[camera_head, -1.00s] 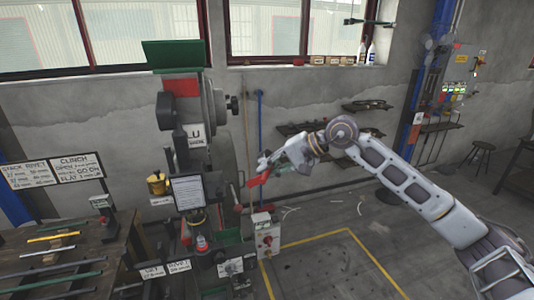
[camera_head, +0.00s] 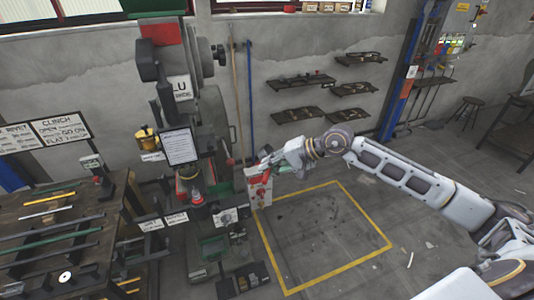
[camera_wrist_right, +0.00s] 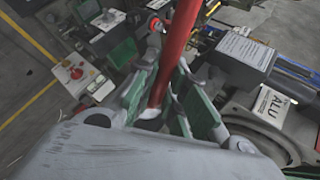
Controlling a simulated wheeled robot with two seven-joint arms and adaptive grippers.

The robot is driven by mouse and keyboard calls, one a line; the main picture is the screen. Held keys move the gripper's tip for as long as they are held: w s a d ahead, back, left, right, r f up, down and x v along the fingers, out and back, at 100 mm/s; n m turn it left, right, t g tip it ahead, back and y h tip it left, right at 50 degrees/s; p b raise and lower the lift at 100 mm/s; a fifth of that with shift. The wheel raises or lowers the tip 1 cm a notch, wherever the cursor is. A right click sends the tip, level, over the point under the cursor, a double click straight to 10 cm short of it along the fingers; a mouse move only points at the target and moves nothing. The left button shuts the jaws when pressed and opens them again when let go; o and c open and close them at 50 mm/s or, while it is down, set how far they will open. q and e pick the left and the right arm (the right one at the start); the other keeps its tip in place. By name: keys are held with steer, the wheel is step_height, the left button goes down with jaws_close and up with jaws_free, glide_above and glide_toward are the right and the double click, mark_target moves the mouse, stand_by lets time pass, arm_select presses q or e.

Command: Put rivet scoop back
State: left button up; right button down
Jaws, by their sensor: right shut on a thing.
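My right gripper (camera_head: 266,163) comes in from the right, beside the press and just above the control box in the head view. In the right wrist view its green-padded fingers (camera_wrist_right: 160,108) are closed around a red rod-like handle (camera_wrist_right: 178,50), which I take to be the rivet scoop. The handle runs up and away out of the top of that view. The scoop's bowl cannot be made out. In the head view the scoop is small and hard to separate from the gripper. My left gripper is not in view.
The rivet press (camera_head: 178,95) stands left of the gripper with a white sign sheet (camera_head: 179,146) and a yellow pot (camera_head: 146,138). A control box (camera_head: 257,187) with a red button is close below. A workbench (camera_head: 120,195) with bars is at left. The yellow-marked floor (camera_head: 320,235) is clear.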

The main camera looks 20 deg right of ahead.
steer(key=s+f, duration=0.4)
steer(key=f, duration=0.3)
steer(key=s+f, duration=0.4)
steer(key=f, duration=0.3)
steer(key=shift+s+d, duration=0.3)
steer(key=shift+d, duration=0.05)
steer(key=shift+f, duration=0.1)
